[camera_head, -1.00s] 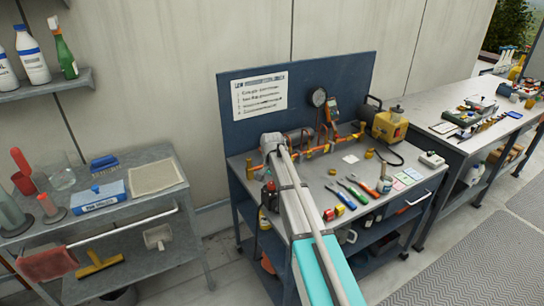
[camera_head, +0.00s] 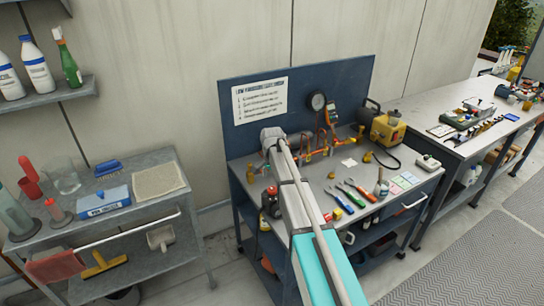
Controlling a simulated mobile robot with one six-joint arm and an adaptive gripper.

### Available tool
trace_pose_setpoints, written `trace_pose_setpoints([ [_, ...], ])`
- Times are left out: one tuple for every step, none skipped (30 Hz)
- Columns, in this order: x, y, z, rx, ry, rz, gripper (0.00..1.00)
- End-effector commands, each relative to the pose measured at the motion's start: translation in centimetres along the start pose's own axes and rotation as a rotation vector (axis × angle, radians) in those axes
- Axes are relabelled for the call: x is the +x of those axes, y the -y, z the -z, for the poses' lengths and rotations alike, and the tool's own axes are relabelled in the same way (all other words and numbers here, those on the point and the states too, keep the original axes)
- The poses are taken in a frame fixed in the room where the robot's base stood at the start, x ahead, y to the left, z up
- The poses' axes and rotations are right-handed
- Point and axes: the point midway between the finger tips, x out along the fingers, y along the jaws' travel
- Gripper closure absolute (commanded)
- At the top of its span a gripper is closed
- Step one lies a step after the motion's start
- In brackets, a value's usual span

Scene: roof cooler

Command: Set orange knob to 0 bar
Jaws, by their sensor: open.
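An orange and copper pipe assembly (camera_head: 318,152) runs along the back of the blue workbench (camera_head: 337,222), partly hidden by my arm. A round dark gauge (camera_head: 316,101) stands above it, in front of the blue back panel (camera_head: 350,85). Small orange and brass fittings show along the pipes, but I cannot tell which is the orange knob or read its setting. My arm reaches from the bottom of the picture to the left end of the pipes. My gripper does not show; it is hidden beyond the arm's end.
A yellow pump unit (camera_head: 387,131) stands at the bench's back right. Hand tools (camera_head: 352,194) and a dark red bottle (camera_head: 270,200) lie or stand toward the front. A grey cart (camera_head: 140,238) is on the left, another bench (camera_head: 448,146) on the right. Bare floor shows between cart and workbench.

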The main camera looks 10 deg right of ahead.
Motion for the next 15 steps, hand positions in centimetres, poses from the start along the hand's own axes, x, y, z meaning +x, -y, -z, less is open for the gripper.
trace_pose_setpoints([
  [-0.9,0.0,0.0,0.000,0.000,0.000,0.09],
  [-1.1,0.0,0.0,0.000,0.000,0.000,0.09],
  [-1.5,0.0,0.0,0.000,0.000,0.000,0.09],
  [-1.7,0.0,0.0,0.000,0.000,0.000,0.09],
  [-2.0,0.0,0.0,0.000,0.000,0.000,0.09],
  [-2.3,0.0,0.0,0.000,0.000,0.000,0.09],
  [-2.5,0.0,0.0,0.000,0.000,0.000,0.09],
  [-2.8,0.0,0.0,0.000,0.000,0.000,0.09],
  [-3.1,0.0,0.0,0.000,0.000,0.000,0.09],
  [-3.4,0.0,0.0,0.000,0.000,0.000,0.09],
  [-3.6,0.0,0.0,0.000,0.000,0.000,0.09],
  [-4.0,0.0,0.0,0.000,0.000,0.000,0.09],
  [-4.2,0.0,0.0,0.000,0.000,0.000,0.09],
  [-4.5,0.0,0.0,0.000,0.000,0.000,0.09],
  [-4.8,0.0,0.0,0.000,0.000,0.000,0.09],
])
